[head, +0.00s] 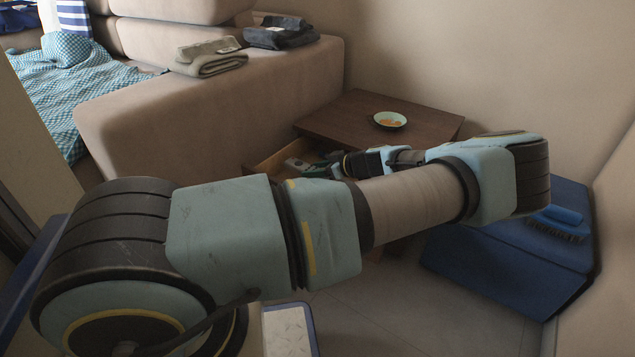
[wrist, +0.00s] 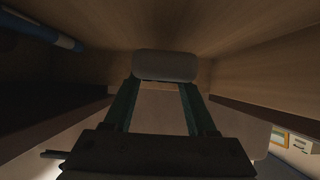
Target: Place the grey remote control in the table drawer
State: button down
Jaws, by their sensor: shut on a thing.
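The grey remote control (wrist: 165,66) is between my gripper's fingertips (wrist: 162,84) in the wrist view; its rounded end shows. My gripper (head: 318,170) is shut on it. In the head view the gripper reaches to the open drawer (head: 268,168) of the dark wooden table (head: 345,115). A small grey thing (head: 296,163), likely the remote's end, shows beside the fingers there. In the wrist view, wooden surfaces surround the remote. My arm hides much of the drawer, and I cannot tell whether the remote touches its bottom.
A bowl with orange contents (head: 389,120) stands on the table. The sofa (head: 215,100), with folded clothes (head: 210,60) on its arm, is close to the drawer's left. A blue thing (head: 515,245) with a blue brush (head: 560,222) lies at right. A blue cylinder (wrist: 45,32) shows in the wrist view.

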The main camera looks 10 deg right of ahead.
jog(key=shift+f+b, duration=0.45)
jog(key=shift+f, duration=1.25)
jog(key=shift+f, duration=0.15)
jog(key=shift+c, duration=1)
grip_release()
jog(key=shift+s+d+r, duration=0.1)
jog(key=shift+d+r, duration=0.05)
jog(key=shift+r, duration=0.2)
jog(key=p+v, duration=0.2)
jog(key=v, duration=0.5)
